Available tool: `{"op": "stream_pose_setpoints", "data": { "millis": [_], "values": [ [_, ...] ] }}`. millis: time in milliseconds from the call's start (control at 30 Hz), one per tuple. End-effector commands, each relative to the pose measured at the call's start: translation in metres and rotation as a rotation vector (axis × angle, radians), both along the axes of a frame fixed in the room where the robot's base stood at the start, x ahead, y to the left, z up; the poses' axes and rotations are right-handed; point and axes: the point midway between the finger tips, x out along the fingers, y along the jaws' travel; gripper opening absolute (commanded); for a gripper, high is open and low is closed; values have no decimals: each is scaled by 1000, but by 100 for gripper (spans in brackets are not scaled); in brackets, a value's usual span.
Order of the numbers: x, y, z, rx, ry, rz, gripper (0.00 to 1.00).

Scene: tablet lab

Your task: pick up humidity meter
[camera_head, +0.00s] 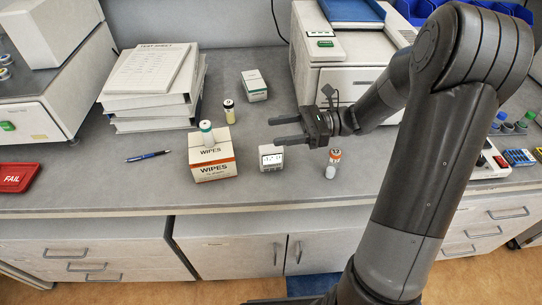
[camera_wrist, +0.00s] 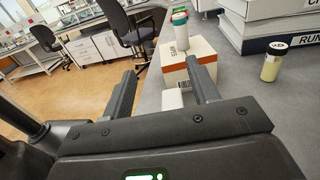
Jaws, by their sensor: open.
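The humidity meter (camera_head: 271,160) looks to be the small white box with a grey display, standing upright on the grey bench near its front edge. My gripper (camera_head: 274,131) is open and empty, its two fingers pointing left, above and slightly behind the meter in the head view. In the wrist view, a small white block (camera_wrist: 172,98), probably the top of the meter, shows between the open fingers (camera_wrist: 160,67). Its display is not visible there. The fingers do not visibly touch it.
A WIPES box (camera_head: 212,160) with a white, teal-capped bottle (camera_head: 207,134) on top stands just left of the meter. An orange-capped tube (camera_head: 333,163) stands to the right. A yellowish vial (camera_head: 229,112) and small carton (camera_head: 254,85) stand behind. A pen (camera_head: 148,156) lies left.

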Motion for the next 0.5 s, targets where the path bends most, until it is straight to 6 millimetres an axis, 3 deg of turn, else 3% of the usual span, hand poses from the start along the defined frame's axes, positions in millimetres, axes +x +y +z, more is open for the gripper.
{"op": "stream_pose_setpoints", "data": {
  "millis": [500],
  "values": [
    [3,-1,-45,19,17,-10,55]
  ]
}}
